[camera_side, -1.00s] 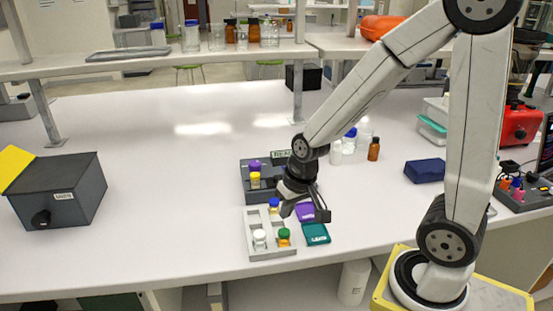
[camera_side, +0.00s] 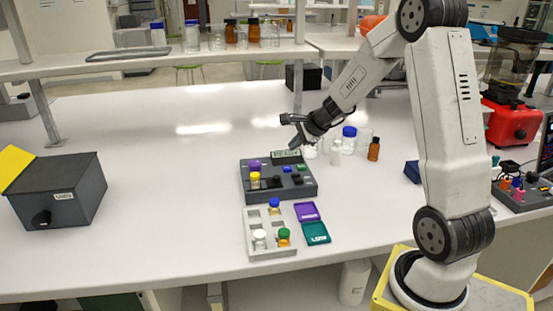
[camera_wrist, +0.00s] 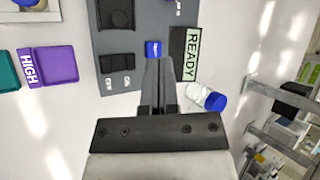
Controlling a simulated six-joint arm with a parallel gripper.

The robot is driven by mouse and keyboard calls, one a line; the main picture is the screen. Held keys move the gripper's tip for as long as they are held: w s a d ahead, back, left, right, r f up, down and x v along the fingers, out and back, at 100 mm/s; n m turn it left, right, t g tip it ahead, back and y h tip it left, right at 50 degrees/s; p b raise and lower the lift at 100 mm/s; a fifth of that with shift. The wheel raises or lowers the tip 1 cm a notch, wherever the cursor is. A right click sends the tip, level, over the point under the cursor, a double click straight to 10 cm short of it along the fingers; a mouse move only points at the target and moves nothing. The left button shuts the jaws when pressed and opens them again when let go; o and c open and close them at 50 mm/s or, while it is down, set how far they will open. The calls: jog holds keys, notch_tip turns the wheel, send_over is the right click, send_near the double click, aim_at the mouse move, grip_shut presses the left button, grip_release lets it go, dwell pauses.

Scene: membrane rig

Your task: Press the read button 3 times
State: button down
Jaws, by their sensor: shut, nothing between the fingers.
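The dark grey rig (camera_side: 308,187) stands on the bench in the side view. In the wrist view the blue button (camera_wrist: 153,48) lies just beyond my fingertips, beside the display reading READY (camera_wrist: 185,53). Its own lettering is too small to read, so I cannot tell surely which button is read. My gripper (camera_wrist: 158,62) is shut and empty. In the side view my gripper (camera_side: 296,138) hangs above the rig's back edge, apart from it.
A purple-capped vial (camera_side: 255,166) stands at the rig's left. A grey rack (camera_side: 252,228) with capped vials is in front, beside purple (camera_side: 306,211) and teal (camera_side: 316,233) pads. Bottles, one blue-capped (camera_side: 349,139), stand behind right.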

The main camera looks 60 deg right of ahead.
aim_at(299, 165)
jog(key=d+r+m+t+h, duration=0.1)
jog(key=d+m, duration=0.3)
jog(key=d, duration=0.2)
jog(key=shift+w+d, duration=0.15)
jog(key=shift+d, duration=0.2)
jog(key=shift+f, duration=0.1)
jog(key=shift+f, duration=4.25)
jog(key=shift+f, duration=0.9)
jog(key=shift+r, duration=0.85)
jog(key=shift+r, duration=0.1)
jog(key=shift+r, duration=2.45)
